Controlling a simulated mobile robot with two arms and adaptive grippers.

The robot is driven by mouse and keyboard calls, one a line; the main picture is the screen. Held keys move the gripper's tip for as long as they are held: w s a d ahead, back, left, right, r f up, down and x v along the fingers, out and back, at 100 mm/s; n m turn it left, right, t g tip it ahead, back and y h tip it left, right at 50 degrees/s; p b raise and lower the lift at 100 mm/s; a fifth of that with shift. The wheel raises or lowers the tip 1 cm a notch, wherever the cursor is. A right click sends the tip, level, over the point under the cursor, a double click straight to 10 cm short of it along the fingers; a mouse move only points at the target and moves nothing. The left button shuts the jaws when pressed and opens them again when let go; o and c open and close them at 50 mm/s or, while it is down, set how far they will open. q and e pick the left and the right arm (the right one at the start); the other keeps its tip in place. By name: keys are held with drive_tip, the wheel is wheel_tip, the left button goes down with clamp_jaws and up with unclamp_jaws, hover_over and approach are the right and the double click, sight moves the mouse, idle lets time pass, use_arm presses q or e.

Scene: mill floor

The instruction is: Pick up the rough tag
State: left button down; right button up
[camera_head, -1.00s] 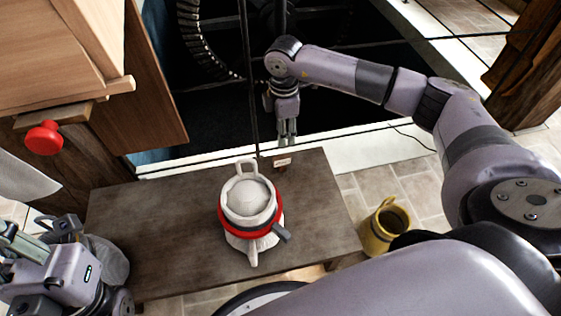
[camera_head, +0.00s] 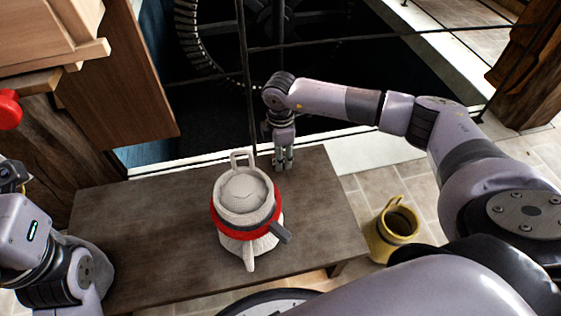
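A small pale tag showed at the far edge of the brown wooden table (camera_head: 140,225) a second ago. I cannot make it out now; my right gripper (camera_head: 283,166) covers that spot. The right gripper points down at the table's far edge, behind and right of the pale container. Its fingers look close together, but whether they are open or shut on the tag is too small to tell. My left arm is at the left edge of the view. Only a dark part of what may be its gripper (camera_head: 10,176) shows there, with the fingers not visible.
A pale container (camera_head: 243,196) with a red band and a grey handle stands mid-table. A yellow jug (camera_head: 393,236) stands on the tiled floor right of the table. A red knob (camera_head: 9,106) shows at the left. A dark pit with a wheel lies beyond the table.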

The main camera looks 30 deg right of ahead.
drive_tip(key=shift+c, duration=0.5)
clamp_jaws()
drive_tip(key=shift+r, duration=0.1)
